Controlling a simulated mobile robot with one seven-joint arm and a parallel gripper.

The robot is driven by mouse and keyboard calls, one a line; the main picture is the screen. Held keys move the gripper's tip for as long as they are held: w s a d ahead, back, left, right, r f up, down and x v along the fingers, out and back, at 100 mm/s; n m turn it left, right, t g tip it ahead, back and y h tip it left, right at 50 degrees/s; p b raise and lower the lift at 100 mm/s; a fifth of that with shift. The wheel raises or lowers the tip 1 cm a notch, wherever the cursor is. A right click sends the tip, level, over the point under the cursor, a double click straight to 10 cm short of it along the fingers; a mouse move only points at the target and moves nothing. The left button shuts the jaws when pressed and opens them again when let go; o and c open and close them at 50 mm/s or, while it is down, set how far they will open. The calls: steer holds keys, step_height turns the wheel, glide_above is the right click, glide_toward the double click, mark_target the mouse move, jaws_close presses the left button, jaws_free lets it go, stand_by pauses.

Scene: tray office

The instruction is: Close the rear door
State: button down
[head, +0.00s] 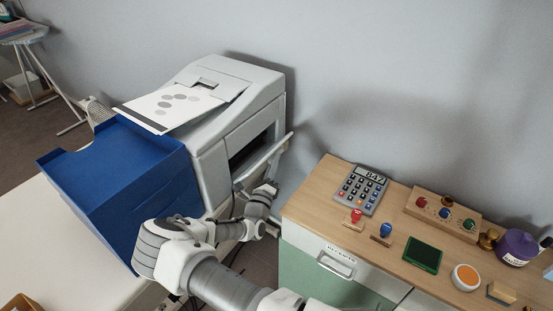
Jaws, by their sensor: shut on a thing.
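The printer (213,165) is a light grey machine standing on a white table against the wall. Its rear door (266,157) is a pale panel on the right side, standing open at an angle, with a dark opening (250,149) behind it. My gripper (268,186) is at the lower outer part of this door, reached by my arm from the front. It is shut on the door; the fingertips are small and partly hidden by my wrist, so the exact hold point is unclear.
A blue tray (120,175) stands left of the printer, and printed paper (172,106) lies on top. To the right, a wooden-topped cabinet (320,195) carries a calculator (362,190), stamps and a purple bottle (516,247). A narrow floor gap separates the cabinet from the table.

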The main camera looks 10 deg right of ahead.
mark_target(266, 155)
steer(key=r+n+p, duration=0.1)
steer(key=w+a+r+n+y+p, duration=0.1)
steer(key=n, duration=0.1)
steer(key=shift+w+a+r+n+g, duration=0.1)
steer(key=shift+n+g, duration=0.2)
steer(key=shift+w+a+r+p, duration=0.35)
steer(key=shift+w+a+p, duration=0.05)
steer(key=shift+p, duration=0.3)
steer(key=shift+w, duration=0.1)
steer(key=c, duration=0.9)
jaws_free()
steer(key=v, duration=1.7)
steer(key=shift+s, duration=0.35)
